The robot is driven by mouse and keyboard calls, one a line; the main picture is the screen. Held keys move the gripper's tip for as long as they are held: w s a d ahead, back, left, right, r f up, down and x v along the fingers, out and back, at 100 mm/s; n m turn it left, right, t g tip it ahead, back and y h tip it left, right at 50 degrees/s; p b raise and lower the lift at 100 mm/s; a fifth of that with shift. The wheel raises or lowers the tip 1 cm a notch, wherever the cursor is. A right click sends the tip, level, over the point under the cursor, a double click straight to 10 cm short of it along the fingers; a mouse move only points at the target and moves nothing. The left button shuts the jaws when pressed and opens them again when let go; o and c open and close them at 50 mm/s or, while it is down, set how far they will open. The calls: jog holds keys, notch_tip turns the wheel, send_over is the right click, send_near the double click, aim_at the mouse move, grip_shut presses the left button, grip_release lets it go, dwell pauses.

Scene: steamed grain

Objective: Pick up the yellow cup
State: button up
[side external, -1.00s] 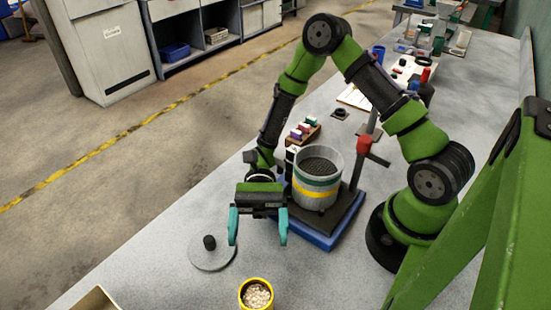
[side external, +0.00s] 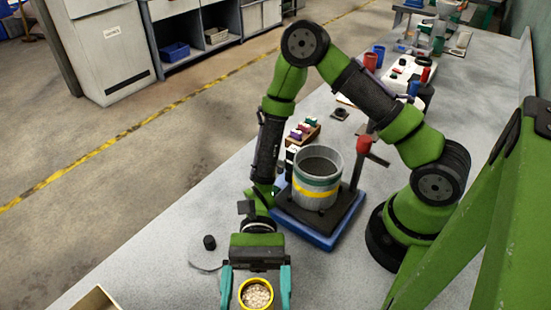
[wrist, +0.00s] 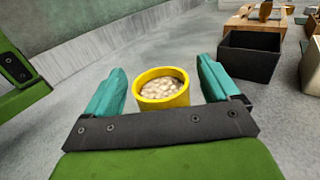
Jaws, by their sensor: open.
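The yellow cup (side external: 255,305) stands upright at the bottom edge of the side view, filled with pale grain (side external: 256,295). It also shows in the wrist view (wrist: 162,102), just past the crossbar of my gripper. My gripper (side external: 256,290) is open, with one teal finger on each side of the cup. In the wrist view, the fingers (wrist: 160,85) flank the cup with a gap on both sides, a little wider on the right. No contact shows.
A large grey pot with a yellow band (side external: 317,184) stands on a blue-based stand (side external: 318,235) behind my gripper. A grey round lid (side external: 206,256) lies to the left. A dark open box (wrist: 249,60) and wooden trays stand beyond the cup at the wrist view's right.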

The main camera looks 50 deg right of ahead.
jog(key=shift+c, duration=0.4)
grip_shut()
jog(key=shift+r, duration=0.15)
